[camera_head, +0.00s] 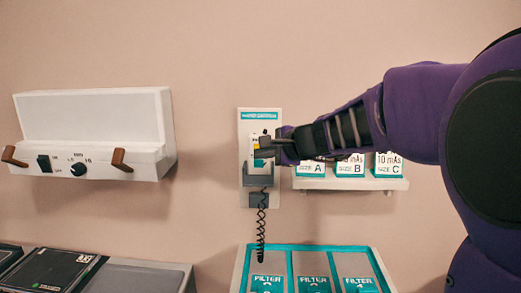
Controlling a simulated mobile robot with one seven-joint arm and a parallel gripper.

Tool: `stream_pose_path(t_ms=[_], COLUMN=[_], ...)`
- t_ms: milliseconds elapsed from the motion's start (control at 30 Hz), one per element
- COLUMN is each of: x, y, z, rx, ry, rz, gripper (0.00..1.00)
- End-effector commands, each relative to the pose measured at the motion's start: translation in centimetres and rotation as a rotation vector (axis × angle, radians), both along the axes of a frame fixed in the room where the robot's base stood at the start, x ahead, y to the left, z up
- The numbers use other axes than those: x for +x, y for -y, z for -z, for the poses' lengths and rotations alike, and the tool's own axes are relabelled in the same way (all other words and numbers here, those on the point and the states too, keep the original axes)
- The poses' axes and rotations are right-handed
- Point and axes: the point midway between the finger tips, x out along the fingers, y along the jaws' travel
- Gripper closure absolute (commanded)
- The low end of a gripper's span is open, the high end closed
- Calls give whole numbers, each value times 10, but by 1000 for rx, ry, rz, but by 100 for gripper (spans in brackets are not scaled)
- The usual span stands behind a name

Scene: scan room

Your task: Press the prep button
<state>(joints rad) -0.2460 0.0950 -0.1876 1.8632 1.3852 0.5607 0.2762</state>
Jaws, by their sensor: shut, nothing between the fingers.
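A white wall panel (259,115) with a teal label strip hangs at the middle of the view. A small pale hand unit (253,151) sits on it in a dark holder, with a coiled black cord (261,225) hanging below. My gripper (263,147) is shut, with its fingertips at the front of the hand unit. Whether they touch it I cannot tell. The fingers and my arm cover the unit's right side, and no prep button can be made out.
A shelf (385,184) with size cards A, B and C is right of the panel, partly behind my arm. A white wall box (95,118) with a switch and knob is at left. A teal-edged filter tray (240,272) lies below.

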Motion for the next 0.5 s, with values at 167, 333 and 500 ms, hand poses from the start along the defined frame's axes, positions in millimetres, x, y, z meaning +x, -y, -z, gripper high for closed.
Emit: stream_pose_path(t_ms=[167,333,500], x=[-19,-35,-44], y=[-1,-2,-2], z=[1,1,1], rx=[3,1,1], ry=[1,1,-1], rz=[-1,-2,0], gripper=[100,100,100])
